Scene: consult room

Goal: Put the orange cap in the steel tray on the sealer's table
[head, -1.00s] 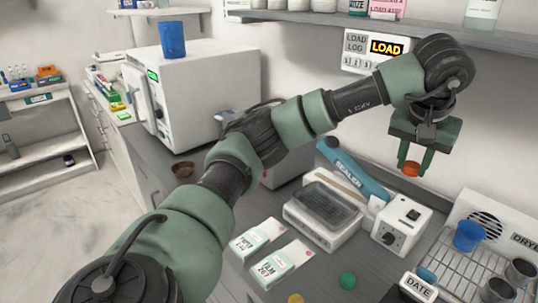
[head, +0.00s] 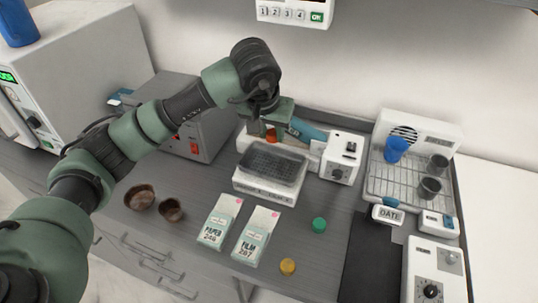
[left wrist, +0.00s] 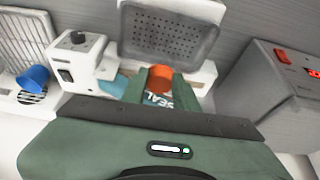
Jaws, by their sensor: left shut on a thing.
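My left gripper (head: 270,132) is shut on the orange cap (head: 271,135). In the left wrist view the cap (left wrist: 161,78) sits between the two green fingertips (left wrist: 160,82). The grey perforated steel tray (head: 272,165) rests on a white base in front of the sealer and looks empty. The gripper and cap show at the tray's back edge in the head view, in front of part of the blue sealer arm (head: 308,130). The cap's height above the table is hard to tell. My right gripper is not in view.
A white control box (head: 342,158) stands right of the tray, and a grey box (head: 200,140) stands left. In front lie paper and film packs (head: 219,222), a green cap (head: 319,225) and a yellow cap (head: 288,267). Brown bowls (head: 140,198) and a drying rack (head: 405,185) flank them.

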